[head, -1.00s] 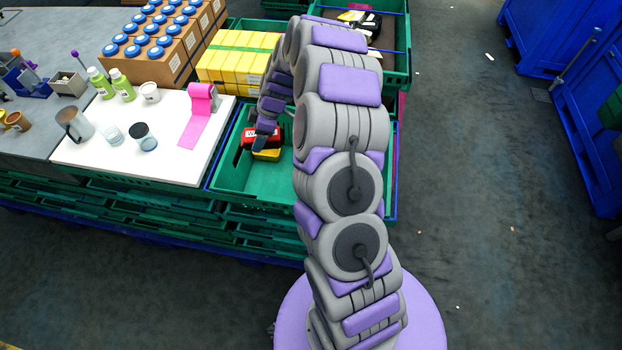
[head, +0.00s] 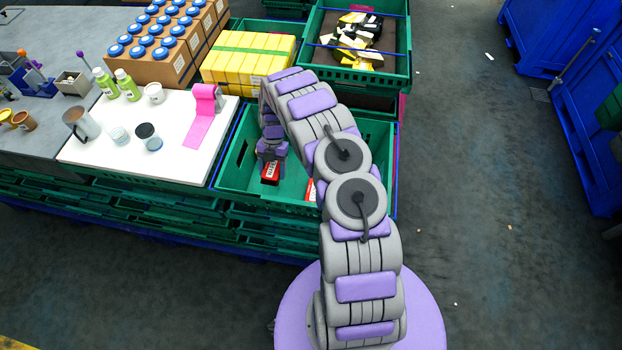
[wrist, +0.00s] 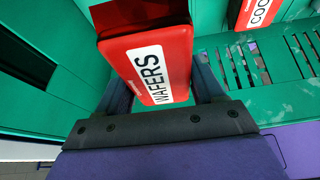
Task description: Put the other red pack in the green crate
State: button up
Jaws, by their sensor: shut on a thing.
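The red pack labelled WAFERS (head: 270,172) is inside the green crate (head: 240,191); it also shows large in the wrist view (wrist: 152,60). My gripper (head: 272,158) is shut on this pack, with one finger on each side of it in the wrist view (wrist: 160,85). The pack is low in the crate near its front wall; I cannot tell whether it touches the floor. A second red pack (head: 311,190), its label starting COO in the wrist view (wrist: 257,12), lies in the crate to the right, partly hidden by my arm in the head view.
Another green crate (head: 402,70) behind holds several black, yellow and white packs. A stack of yellow packs (head: 245,62) stands behind the near crate. To its left, a white board (head: 170,170) bears a pink roll (head: 207,105), cups and bottles. Crate floor right of my gripper is partly hidden.

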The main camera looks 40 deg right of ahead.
aim_at(275, 191)
jog(key=f, duration=0.1)
jog(key=a+f, duration=0.1)
jog(key=shift+s+a+f+n, duration=0.1)
jog(key=shift+s+f+n, duration=0.05)
jog(key=shift+f+n, duration=0.15)
jog(key=f, duration=0.2)
jog(key=d+f, duration=0.1)
jog(key=f, duration=0.1)
jog(key=shift+d+b, duration=0.15)
jog(key=shift+b, duration=0.25)
jog(key=shift+d+f, duration=0.2)
jog(key=shift+f, duration=0.3)
jog(key=f, duration=0.1)
jog(key=a+f, duration=0.1)
jog(key=f, duration=0.1)
jog(key=shift+a+b, duration=0.15)
jog(key=shift+b, duration=0.15)
jog(key=o, duration=1.3)
jog(key=shift+d, duration=0.45)
jog(key=shift+a+r, duration=0.1)
jog(key=shift+a, duration=0.2)
